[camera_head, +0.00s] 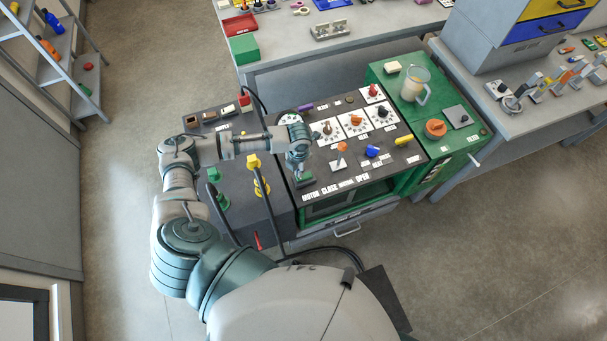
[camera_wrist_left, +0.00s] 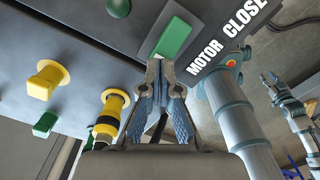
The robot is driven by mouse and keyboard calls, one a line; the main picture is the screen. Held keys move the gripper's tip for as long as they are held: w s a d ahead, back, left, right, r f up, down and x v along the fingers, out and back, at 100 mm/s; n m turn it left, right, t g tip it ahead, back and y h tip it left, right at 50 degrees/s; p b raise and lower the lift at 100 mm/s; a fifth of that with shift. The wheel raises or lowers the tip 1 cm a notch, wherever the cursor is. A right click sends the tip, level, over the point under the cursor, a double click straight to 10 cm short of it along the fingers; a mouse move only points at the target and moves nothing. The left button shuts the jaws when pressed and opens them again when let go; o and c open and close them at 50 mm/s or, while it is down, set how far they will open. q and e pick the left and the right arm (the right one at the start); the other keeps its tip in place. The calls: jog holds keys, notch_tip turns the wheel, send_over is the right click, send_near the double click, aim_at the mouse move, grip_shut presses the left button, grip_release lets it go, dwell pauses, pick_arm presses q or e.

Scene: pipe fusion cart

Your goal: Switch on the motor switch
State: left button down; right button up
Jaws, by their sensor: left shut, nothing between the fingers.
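The motor switch is a green rocker in a grey frame at the front left corner of the dark control panel, beside the word MOTOR. It shows in the head view (camera_head: 305,180) and in the left wrist view (camera_wrist_left: 173,38). My left gripper (camera_head: 298,177) is over this corner and partly hides the switch in the head view. In the left wrist view my left gripper (camera_wrist_left: 160,64) is shut and empty, its tips at the near edge of the switch. I cannot tell whether they touch it.
A green cabinet (camera_head: 446,153) stands at right.

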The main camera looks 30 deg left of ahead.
pick_arm(q)
jog(key=shift+f, duration=0.65)
dwell(0.5)
jog(key=shift+f+b, duration=0.5)
jog(key=shift+f, duration=0.1)
jog(key=shift+s+r, duration=0.1)
jog(key=shift+r, duration=0.05)
notch_tip(320, 180, up, 7)
jog(key=p, duration=0.7)
jog(key=shift+p, duration=0.4)
